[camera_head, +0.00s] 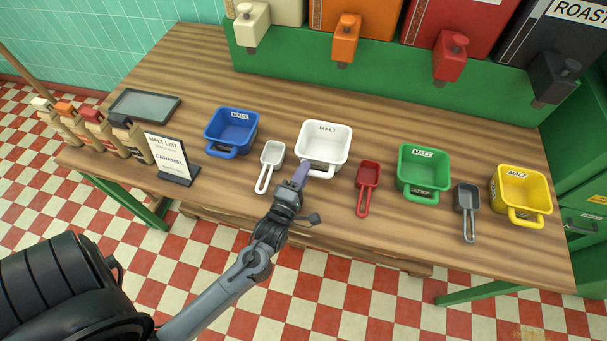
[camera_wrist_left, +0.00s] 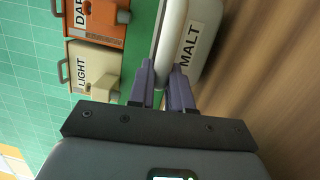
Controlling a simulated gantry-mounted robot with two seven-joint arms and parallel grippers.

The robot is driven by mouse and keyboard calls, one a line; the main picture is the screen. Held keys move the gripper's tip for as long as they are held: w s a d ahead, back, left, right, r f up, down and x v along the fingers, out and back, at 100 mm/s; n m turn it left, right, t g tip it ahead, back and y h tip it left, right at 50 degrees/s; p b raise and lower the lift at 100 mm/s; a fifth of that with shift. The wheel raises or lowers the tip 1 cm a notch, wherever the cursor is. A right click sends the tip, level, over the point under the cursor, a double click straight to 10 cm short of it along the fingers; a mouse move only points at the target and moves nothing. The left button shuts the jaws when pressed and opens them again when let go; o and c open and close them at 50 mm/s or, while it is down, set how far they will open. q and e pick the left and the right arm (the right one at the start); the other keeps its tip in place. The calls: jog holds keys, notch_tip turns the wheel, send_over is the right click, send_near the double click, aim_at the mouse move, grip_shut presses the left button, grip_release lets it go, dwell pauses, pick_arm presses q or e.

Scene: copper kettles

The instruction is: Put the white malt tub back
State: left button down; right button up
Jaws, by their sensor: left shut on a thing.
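The white malt tub (camera_head: 323,145) is upright at the middle of the wooden counter, its front handle toward me. My left gripper (camera_head: 301,172) reaches in from the front left and is shut on the front handle of this tub. In the left wrist view, the two purple fingers (camera_wrist_left: 162,85) close at the handle, and the tub with its MALT label (camera_wrist_left: 188,42) is just beyond them. The fingers partly hide the handle. I cannot tell whether the tub's base touches the counter. My right gripper is not in view.
On the counter (camera_head: 300,97) stand a blue tub (camera_head: 232,130), a green tub (camera_head: 423,170) and a yellow tub (camera_head: 521,192). A white scoop (camera_head: 270,160), red scoop (camera_head: 367,185) and grey scoop (camera_head: 466,205) lie between them. A malt list sign (camera_head: 172,158) stands left. Dispensers line the back.

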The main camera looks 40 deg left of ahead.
pick_arm(q)
jog(key=shift+f, duration=0.45)
jog(key=shift+f, duration=0.15)
jog(key=c, duration=1)
grip_release()
